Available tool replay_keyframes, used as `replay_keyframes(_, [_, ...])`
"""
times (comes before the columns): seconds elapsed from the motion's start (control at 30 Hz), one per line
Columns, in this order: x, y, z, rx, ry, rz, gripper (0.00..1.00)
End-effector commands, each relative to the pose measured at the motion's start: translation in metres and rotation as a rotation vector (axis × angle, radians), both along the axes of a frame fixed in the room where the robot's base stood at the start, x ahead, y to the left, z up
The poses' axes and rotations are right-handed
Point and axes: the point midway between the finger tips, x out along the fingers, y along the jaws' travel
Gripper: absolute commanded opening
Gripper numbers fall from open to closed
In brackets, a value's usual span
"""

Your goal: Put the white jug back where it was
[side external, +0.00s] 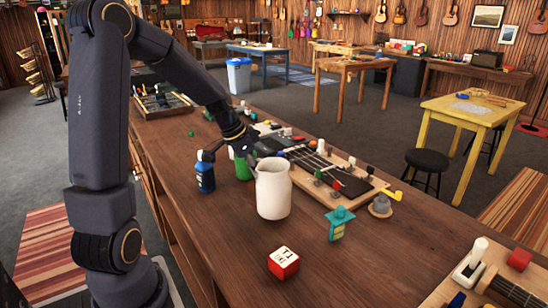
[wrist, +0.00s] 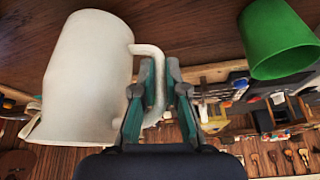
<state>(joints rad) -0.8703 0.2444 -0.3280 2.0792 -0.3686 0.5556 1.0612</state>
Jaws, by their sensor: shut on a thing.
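The white jug (side external: 273,188) is upright over the wooden workbench (side external: 210,235), near its middle. I cannot tell whether its base touches the wood. My gripper (side external: 240,150) is behind and to the left of the jug, partly hidden by it. In the wrist view my gripper (wrist: 160,88) has its fingers on either side of the handle of the white jug (wrist: 85,75) and is shut on it. The jug body is left of the fingers there.
A green cup (side external: 243,168) and a blue bottle (side external: 205,178) stand close left of the jug. A guitar neck on a board (side external: 325,168) lies behind right. A teal figure (side external: 338,222) and a red-white block (side external: 283,263) are in front.

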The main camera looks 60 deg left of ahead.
Motion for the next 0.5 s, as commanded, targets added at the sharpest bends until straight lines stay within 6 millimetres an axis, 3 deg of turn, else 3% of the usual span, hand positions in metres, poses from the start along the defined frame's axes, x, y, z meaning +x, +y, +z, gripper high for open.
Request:
replay_keyframes(0.13, [0.0,0.0,-0.016,-0.002,-0.001,0.001,0.0])
replay_keyframes(0.5, [0.0,0.0,-0.019,0.0,-0.001,0.001,0.0])
